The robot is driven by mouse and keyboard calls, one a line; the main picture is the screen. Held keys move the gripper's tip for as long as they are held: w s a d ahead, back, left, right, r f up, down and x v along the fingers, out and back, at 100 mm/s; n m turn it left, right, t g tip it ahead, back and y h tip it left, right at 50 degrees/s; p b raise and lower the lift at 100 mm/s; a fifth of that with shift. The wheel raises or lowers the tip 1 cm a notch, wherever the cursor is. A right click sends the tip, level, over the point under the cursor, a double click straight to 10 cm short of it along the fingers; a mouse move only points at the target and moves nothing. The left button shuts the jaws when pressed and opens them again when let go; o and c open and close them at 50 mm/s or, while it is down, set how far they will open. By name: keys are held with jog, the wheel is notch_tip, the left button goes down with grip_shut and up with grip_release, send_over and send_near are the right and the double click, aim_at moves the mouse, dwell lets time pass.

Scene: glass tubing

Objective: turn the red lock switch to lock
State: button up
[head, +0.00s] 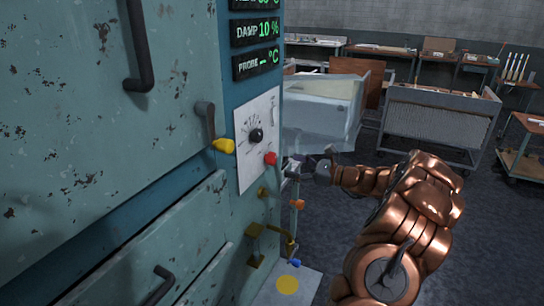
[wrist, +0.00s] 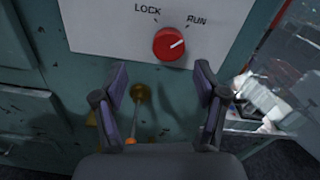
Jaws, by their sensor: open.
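The red lock switch (wrist: 168,44) is a round knob on a white panel (wrist: 105,28), below the printed words LOCK and RUN. Its white pointer line aims up and right, toward RUN. In the head view the red switch (head: 270,158) sits at the lower right of the white panel. My gripper (wrist: 160,80) is open, its two dark fingers spread apart with nothing between them. In the wrist view the knob lies just beyond and above the fingertips, apart from them. In the head view my gripper (head: 296,168) is just right of the switch.
A yellow-tipped lever (head: 222,145) and black dial (head: 256,135) are nearby. Below the switch are brass fittings (head: 262,192) and an orange-handled part (head: 297,204). A pale bin (head: 325,110) stands behind my gripper.

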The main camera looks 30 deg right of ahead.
aim_at(274, 160)
jog(key=p+x, duration=0.1)
jog(key=x, duration=0.4)
jog(key=d+p+x, duration=0.1)
jog(key=x, duration=0.1)
jog(key=shift+w+a+p, duration=0.1)
jog(key=shift+w+p, duration=0.2)
jog(key=shift+w, duration=0.15)
jog(key=c, duration=1.1)
